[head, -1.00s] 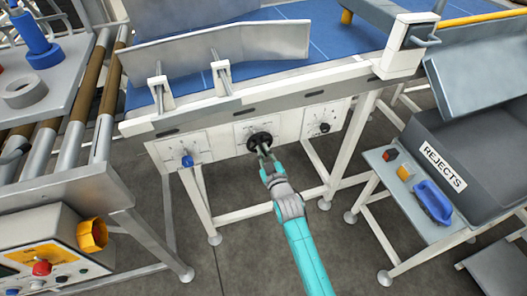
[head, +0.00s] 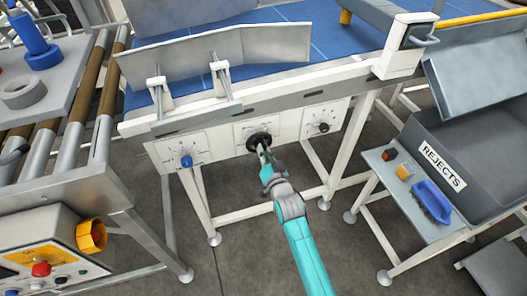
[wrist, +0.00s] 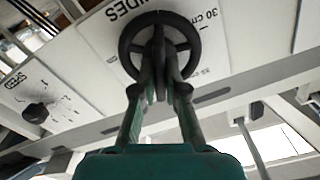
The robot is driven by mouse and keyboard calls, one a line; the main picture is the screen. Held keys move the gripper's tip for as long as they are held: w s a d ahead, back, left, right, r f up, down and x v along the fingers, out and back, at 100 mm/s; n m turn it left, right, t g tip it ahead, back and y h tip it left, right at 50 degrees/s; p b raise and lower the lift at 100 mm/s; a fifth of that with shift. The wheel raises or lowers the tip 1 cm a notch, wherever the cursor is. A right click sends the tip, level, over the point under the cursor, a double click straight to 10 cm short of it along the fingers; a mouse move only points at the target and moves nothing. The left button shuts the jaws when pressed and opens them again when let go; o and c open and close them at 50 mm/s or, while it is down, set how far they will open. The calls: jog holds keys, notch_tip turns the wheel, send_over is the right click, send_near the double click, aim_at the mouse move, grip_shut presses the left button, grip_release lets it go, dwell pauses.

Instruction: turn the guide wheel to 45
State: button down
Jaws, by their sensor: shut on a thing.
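The guide wheel (head: 259,140) is a black spoked handwheel on the middle white panel of the conveyor frame. It also shows in the wrist view (wrist: 187,27), in front of a panel lettered "…IDES" with marks at "30 cm" and a second, smaller one. My gripper (head: 263,151) reaches up to it from below. In the wrist view its two fingers (wrist: 160,75) close in on the middle of the wheel and are shut on it. The fingers hide part of the hub and lower rim. I cannot make out the wheel's pointer or its reading.
A blue knob (head: 187,161) is on the left panel and a black knob (head: 323,127) on the right one. A metal guide rail (head: 230,50) stands above the blue belt (head: 330,38). A rejects bin (head: 480,150) is at right, rollers at left.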

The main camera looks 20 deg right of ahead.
dwell(0.4)
jog(key=c, duration=1.2)
grip_release()
jog(key=s, duration=1.2)
